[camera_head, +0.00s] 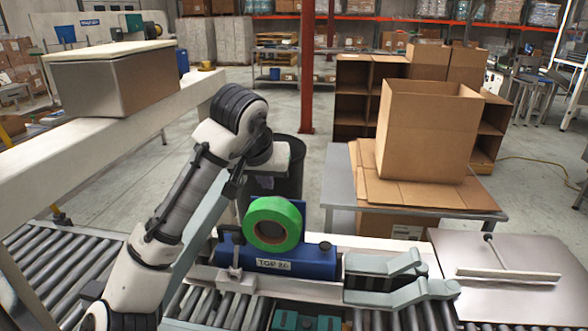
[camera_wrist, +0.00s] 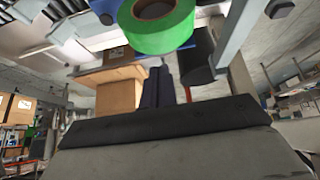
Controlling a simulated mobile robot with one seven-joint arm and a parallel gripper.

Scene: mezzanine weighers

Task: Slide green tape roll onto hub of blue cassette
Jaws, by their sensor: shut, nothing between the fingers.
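The green tape roll (camera_head: 289,211) stands on edge at the blue cassette (camera_head: 312,262), its open face toward the head camera. The cassette carries a white label and lies along the white rail. The roll's middle is dark, and I cannot tell whether the hub is inside it. In the wrist view the roll (camera_wrist: 160,38) shows large at the top edge, apart from my fingers. My gripper (camera_wrist: 157,72) is shut and empty, its dark fingers together. In the head view my arm's end is above the roll, and the fingers are hard to make out.
A grey two-pronged piece (camera_head: 405,288) lies right of the cassette, beside a flat metal plate (camera_head: 510,280). Roller conveyor (camera_head: 50,262) runs below. A black bin (camera_head: 292,180) stands behind. Cardboard boxes (camera_head: 425,130) sit on a table at right. A beam (camera_head: 100,130) crosses at left.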

